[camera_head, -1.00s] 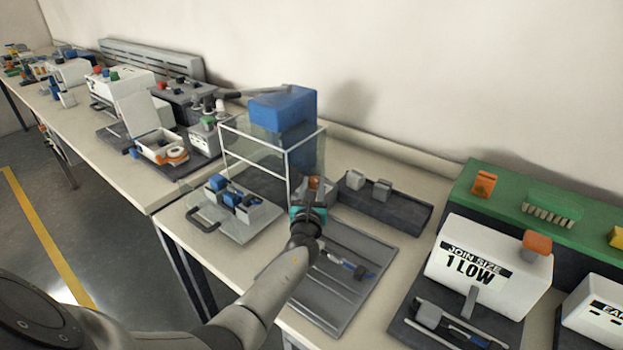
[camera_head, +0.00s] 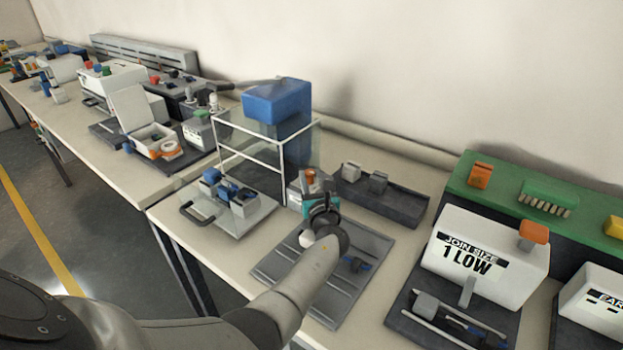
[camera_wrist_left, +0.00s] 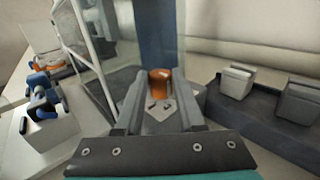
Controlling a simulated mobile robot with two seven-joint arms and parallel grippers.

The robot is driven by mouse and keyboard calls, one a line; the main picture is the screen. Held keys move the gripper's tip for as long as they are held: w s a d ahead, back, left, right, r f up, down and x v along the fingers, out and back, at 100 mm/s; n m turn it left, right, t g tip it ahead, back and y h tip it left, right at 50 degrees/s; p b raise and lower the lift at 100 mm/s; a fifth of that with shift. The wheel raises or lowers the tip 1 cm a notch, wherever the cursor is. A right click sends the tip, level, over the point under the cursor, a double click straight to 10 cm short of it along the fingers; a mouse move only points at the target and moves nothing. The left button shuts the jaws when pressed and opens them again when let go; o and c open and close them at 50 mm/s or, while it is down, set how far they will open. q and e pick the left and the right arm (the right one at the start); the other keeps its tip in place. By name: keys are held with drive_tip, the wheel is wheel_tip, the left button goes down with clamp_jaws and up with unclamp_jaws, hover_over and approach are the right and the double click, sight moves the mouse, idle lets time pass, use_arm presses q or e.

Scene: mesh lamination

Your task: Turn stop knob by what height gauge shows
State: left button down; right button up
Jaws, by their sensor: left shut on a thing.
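An orange stop knob (camera_head: 310,175) stands upright on a small grey block (camera_head: 293,190) by the front right corner of the blue-headed press. My left gripper (camera_wrist_left: 160,95) is shut on the orange knob (camera_wrist_left: 160,79), with a finger on either side of it. In the head view my left wrist hides part of the block. A white gauge box (camera_head: 488,256) stands to the right and reads "JOIN SIZE 1 LOW". It has an orange knob (camera_head: 534,233) on top. My right gripper is not in view.
The press with a clear guard and blue head (camera_head: 278,101) stands behind left of my gripper. A dark tray (camera_head: 400,207) with grey blocks lies to the right. A ribbed grey tray (camera_head: 372,244) lies under my left arm. A green shelf (camera_head: 510,185) runs behind the gauge.

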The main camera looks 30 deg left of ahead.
use_arm(q)
drive_tip(key=c, duration=0.8)
unclamp_jaws()
drive_tip(key=shift+a, duration=0.15)
drive_tip(key=shift+s+d+p, duration=0.3)
drive_tip(key=shift+d, duration=0.15)
drive_tip(key=p+v, duration=0.3)
drive_tip(key=v, duration=1.1)
drive_tip(key=shift+s, duration=0.1)
drive_tip(key=shift+o, duration=0.2)
